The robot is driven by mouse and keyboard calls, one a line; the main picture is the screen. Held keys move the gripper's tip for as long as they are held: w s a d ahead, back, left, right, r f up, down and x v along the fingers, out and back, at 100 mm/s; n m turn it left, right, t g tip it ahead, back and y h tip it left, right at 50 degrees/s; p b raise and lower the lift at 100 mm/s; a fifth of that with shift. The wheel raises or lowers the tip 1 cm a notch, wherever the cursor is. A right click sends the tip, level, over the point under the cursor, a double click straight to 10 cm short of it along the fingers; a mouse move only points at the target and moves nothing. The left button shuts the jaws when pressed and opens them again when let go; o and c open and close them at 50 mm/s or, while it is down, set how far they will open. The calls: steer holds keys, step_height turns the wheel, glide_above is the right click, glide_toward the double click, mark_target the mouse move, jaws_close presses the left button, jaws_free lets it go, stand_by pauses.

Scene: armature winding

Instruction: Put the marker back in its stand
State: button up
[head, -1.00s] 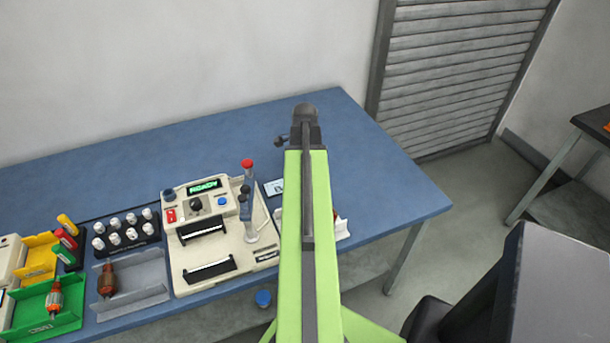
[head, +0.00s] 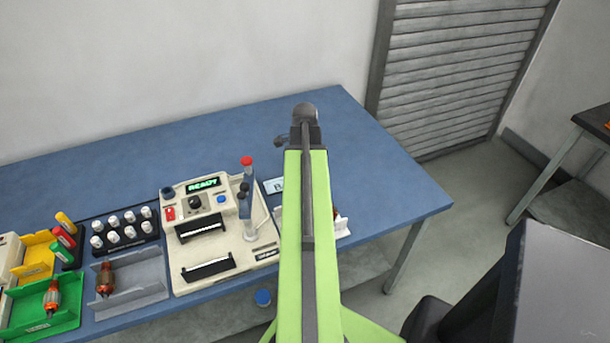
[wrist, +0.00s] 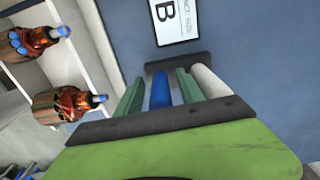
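In the head view, several capped markers, yellow, red and green (head: 61,237), sit at a black holder at the left of the blue table. My gripper (wrist: 160,92) shows in the wrist view, above the table near a card with a "B". Between its dark bars run two green strips, with a blue cylinder (wrist: 160,90) between them and a white one at the right. I cannot tell whether the blue cylinder is a held marker or part of my gripper. In the head view my arm hides the gripper's fingers.
A cream winding machine (head: 218,250) with a "READY" display stands mid-table. Left of it are a grey tray (head: 145,277) with an armature, a black block of white-capped pegs (head: 122,247) and a green bin (head: 68,318). The table's back right is clear. The card (wrist: 178,20) lies flat.

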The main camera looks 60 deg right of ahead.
steer(key=shift+r, duration=0.1)
step_height(320, 180, up, 17)
steer(key=p, duration=1.7)
steer(key=shift+r, duration=0.15)
